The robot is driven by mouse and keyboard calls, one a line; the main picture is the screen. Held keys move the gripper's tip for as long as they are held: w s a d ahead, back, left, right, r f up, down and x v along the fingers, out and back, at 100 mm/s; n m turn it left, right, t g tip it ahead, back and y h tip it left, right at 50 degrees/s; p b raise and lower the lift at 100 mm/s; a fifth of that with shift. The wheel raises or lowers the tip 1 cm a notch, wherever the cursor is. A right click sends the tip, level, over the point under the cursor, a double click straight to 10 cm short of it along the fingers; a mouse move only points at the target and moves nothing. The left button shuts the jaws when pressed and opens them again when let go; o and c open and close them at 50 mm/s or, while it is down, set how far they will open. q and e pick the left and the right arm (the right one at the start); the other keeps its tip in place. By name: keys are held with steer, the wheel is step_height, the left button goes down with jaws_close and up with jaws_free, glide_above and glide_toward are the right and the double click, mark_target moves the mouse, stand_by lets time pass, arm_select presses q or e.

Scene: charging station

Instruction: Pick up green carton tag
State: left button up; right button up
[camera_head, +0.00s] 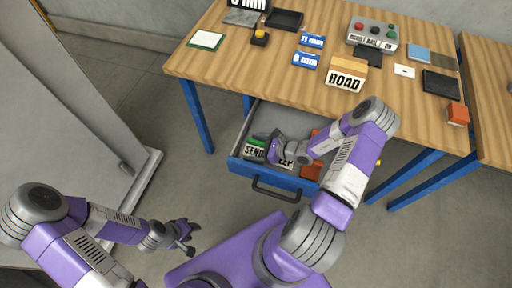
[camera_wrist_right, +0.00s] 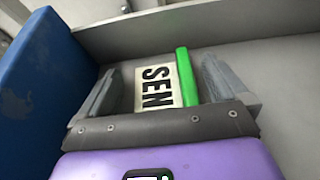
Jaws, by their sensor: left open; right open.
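The green carton tag (camera_head: 256,143), a white label reading "SEN…" with a green block, lies in the open drawer under the table. In the right wrist view the tag's green edge (camera_wrist_right: 187,77) and white lettered face (camera_wrist_right: 158,87) sit between the two fingers of my right gripper (camera_wrist_right: 162,85). The fingers are open and appear apart from the tag. In the head view my right gripper (camera_head: 272,150) is inside the drawer and hides part of the contents. My left gripper (camera_head: 186,237) is open and empty above the floor at the lower left.
The blue-fronted drawer (camera_head: 237,169) also holds orange-red pieces (camera_head: 311,172) and another label, partly hidden. The wooden table (camera_head: 237,66) above bears a ROAD block (camera_head: 346,78), a button box (camera_head: 371,37) and several cards. A grey panel (camera_head: 75,100) stands at left.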

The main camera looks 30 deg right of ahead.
steer(key=c, duration=1)
